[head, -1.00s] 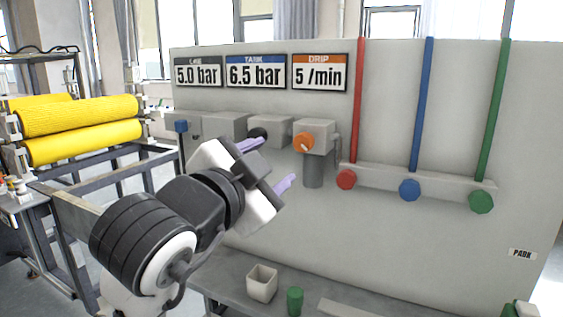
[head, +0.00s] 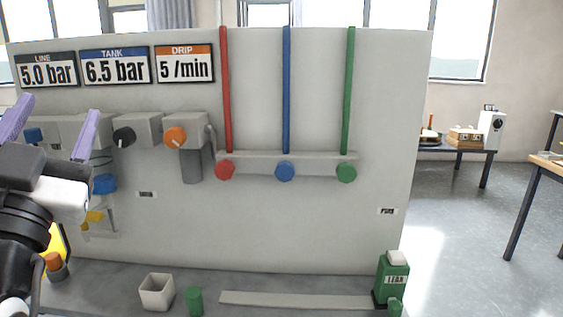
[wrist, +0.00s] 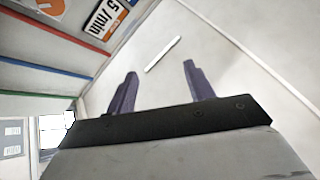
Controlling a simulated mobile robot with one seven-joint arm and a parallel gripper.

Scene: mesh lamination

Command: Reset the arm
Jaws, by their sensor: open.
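My gripper (head: 52,125) is at the left edge of the head view, in front of the left part of the grey panel (head: 270,235). Its two purple fingers point up and are spread apart with nothing between them. In the wrist view my gripper (wrist: 160,85) is also open and empty, and a pale bar lies beyond the fingertips. The rest of my arm is partly cut off by the left edge of the head view.
The panel carries a black knob (head: 124,137), an orange knob (head: 175,137) and red (head: 225,170), blue (head: 285,171) and green (head: 346,172) valve knobs. A white cup (head: 157,291), a green cylinder (head: 194,300) and a green LEAK container (head: 394,280) stand below. Open floor lies right.

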